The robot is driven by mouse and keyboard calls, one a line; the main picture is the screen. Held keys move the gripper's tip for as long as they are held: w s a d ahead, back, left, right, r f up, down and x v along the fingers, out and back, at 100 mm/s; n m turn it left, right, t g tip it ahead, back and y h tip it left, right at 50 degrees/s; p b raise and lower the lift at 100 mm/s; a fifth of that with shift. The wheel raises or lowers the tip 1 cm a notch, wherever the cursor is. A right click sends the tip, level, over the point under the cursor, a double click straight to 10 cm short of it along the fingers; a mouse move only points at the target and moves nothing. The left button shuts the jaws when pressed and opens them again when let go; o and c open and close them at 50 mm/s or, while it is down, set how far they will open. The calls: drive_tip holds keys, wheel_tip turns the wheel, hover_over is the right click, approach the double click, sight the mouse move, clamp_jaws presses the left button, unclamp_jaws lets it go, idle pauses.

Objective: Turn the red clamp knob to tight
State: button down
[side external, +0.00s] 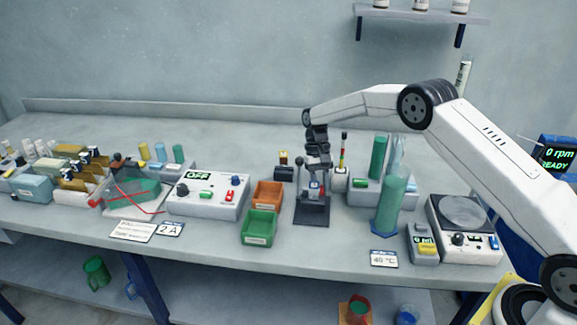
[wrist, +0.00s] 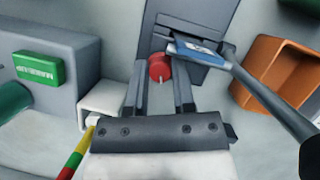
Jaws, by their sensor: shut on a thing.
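The red clamp knob (wrist: 160,67) sits between my gripper's two fingers in the wrist view, with a pale pointer mark on its near side. My gripper (wrist: 160,78) is shut on the knob. The knob belongs to a dark grey clamp stand (wrist: 185,18), which carries a blue and white label (wrist: 200,50). In the side external view my gripper (side external: 316,178) reaches down to the dark clamp stand (side external: 311,217) from above. There the knob is mostly hidden by the gripper. No tight or loose marking can be read.
An orange bin (side external: 267,194) and a green bin (side external: 259,226) stand left of the stand. Right of it are a grey block with a green label (wrist: 38,67), a striped stick (wrist: 77,153) and a green cylinder (side external: 390,205). A dark bar (wrist: 275,100) crosses right in the wrist view.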

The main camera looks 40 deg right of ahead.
drive_tip(key=shift+m, duration=0.3)
drive_tip(key=m+t+y, duration=0.1)
drive_tip(key=m, duration=0.3)
drive_tip(key=shift+d, duration=0.1)
drive_tip(key=shift+m+t+y, duration=0.35)
drive_tip(key=shift+m+t, duration=0.05)
drive_tip(key=shift+m, duration=0.75)
drive_tip(key=shift+m+t+y, duration=0.35)
drive_tip(key=shift+m+t, duration=0.05)
drive_tip(key=shift+m, duration=0.75)
drive_tip(key=c, duration=0.7)
unclamp_jaws()
drive_tip(key=shift+s, duration=0.1)
drive_tip(key=shift+c, duration=0.2)
drive_tip(key=shift+d+r, duration=0.1)
drive_tip(key=shift+r, duration=0.05)
